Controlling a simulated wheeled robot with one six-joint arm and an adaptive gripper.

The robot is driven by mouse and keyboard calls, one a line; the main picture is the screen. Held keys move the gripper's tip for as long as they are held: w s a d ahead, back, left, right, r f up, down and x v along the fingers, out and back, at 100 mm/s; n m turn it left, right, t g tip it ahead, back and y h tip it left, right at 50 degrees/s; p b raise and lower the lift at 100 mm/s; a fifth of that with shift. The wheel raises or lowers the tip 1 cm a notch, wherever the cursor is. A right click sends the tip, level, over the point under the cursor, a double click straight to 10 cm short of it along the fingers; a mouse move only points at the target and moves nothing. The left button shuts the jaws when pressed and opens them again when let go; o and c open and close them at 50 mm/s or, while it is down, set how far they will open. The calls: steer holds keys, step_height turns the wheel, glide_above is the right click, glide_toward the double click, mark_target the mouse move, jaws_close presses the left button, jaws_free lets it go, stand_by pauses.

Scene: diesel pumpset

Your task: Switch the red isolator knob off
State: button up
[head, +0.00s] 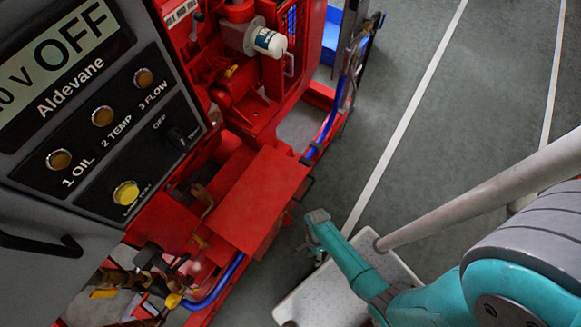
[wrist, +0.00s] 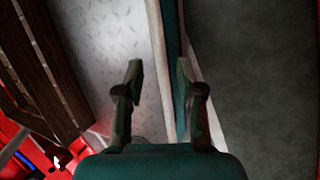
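I cannot make out a red isolator knob in either view. In the head view, a control panel (head: 92,150) at the upper left carries a black rotary switch (head: 178,138) marked OFF, which is not red. My gripper (wrist: 159,78) shows in the wrist view with its two dark fingers apart and nothing between them. In the head view my teal arm reaches in from the lower right. Its end is right of the red machine frame, over the floor and clear of the panel; the fingers are hard to make out there.
The red pumpset (head: 250,195) fills the middle left, with a blue hose (head: 215,285) and brass fittings (head: 120,278) low down. A yellow lamp (head: 126,193) is on the panel. Grey floor (head: 440,100) with white lines is open at the right. The wrist view shows dark slats (wrist: 50,65) at left.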

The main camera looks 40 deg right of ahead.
steer(key=w+r+m+t+y, duration=0.4)
steer(key=w+m+t, duration=0.1)
steer(key=m, duration=0.2)
steer(key=m+t, duration=0.7)
steer(key=m, duration=0.1)
glide_toward(291, 219)
steer(key=shift+s+d+f+x, duration=0.1)
steer(key=shift+f+x, duration=0.05)
steer(key=shift+x, duration=1.7)
steer(key=shift+s+d+f+x, duration=0.1)
steer(key=shift+x, duration=1.75)
steer(key=shift+f+x, duration=0.15)
steer(key=shift+x, duration=1.65)
jaws_close()
